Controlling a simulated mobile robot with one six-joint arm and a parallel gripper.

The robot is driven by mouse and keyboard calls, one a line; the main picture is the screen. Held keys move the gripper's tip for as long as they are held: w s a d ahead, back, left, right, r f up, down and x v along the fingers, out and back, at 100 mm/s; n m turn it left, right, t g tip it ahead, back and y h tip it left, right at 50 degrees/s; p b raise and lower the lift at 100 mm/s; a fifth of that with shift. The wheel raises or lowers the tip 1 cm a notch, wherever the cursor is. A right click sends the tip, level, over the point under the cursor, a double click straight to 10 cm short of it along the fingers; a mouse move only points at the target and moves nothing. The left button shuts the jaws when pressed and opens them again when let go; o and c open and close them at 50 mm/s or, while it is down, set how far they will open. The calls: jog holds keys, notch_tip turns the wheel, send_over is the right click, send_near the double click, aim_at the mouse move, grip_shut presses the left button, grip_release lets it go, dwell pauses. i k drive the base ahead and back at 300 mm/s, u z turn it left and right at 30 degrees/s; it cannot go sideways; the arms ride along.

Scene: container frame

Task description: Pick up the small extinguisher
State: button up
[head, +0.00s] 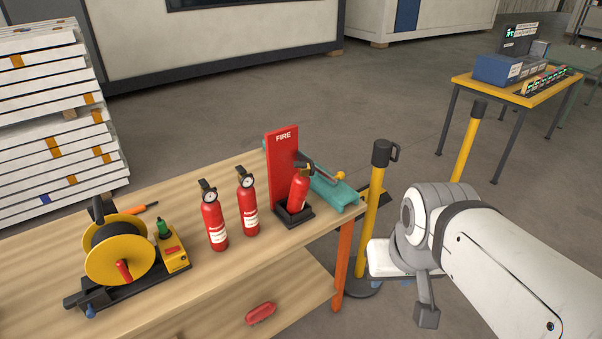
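Three red fire extinguishers are on the wooden workbench (205,281). The left extinguisher (215,224) and the middle extinguisher (248,205) stand upright side by side with dark tops and round gauges. The third extinguisher (299,192) looks shorter and sits slightly tilted in a black base in front of a red FIRE board (284,160); its bottom is hidden by the base. My gripper (426,314) is at the lower right, past the bench's right end and apart from all the extinguishers. Its fingers do not show clearly.
A yellow cable reel (119,252) stands on the bench at left. A yellow post (373,215) stands between the bench and my arm. A red object (261,314) shows below the bench top. Bare bench lies before the extinguishers.

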aim_at(301, 181)
jog(key=i, duration=0.95)
